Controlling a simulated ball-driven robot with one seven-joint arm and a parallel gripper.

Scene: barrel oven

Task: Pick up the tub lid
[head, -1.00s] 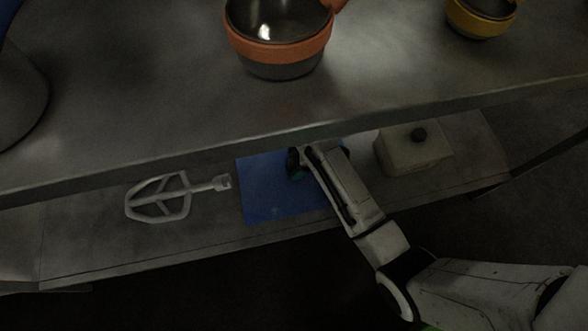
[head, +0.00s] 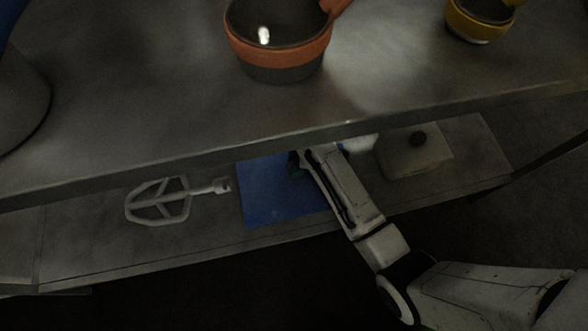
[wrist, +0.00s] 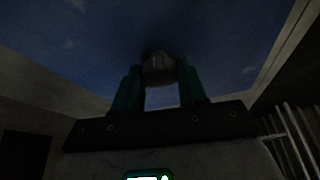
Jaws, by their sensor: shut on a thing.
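The tub lid is a flat blue panel (head: 270,200) on the lower shelf in the head view, partly hidden by my arm and the upper counter edge. In the wrist view the blue lid (wrist: 100,50) fills the top of the picture, with a grey knob (wrist: 158,68) at its middle. My gripper (wrist: 158,88) has its two teal fingers on either side of this knob and is shut on it. In the head view my gripper (head: 296,168) is mostly hidden behind my own wrist. Whether the lid is clear of what is under it cannot be told.
A grey whisk-like beater (head: 160,203) lies left of the lid. A pale box with a black knob (head: 415,155) stands to the right. The upper counter (head: 180,115) overhangs the shelf and carries an orange-banded pot (head: 278,50) and a yellow-banded one (head: 475,25).

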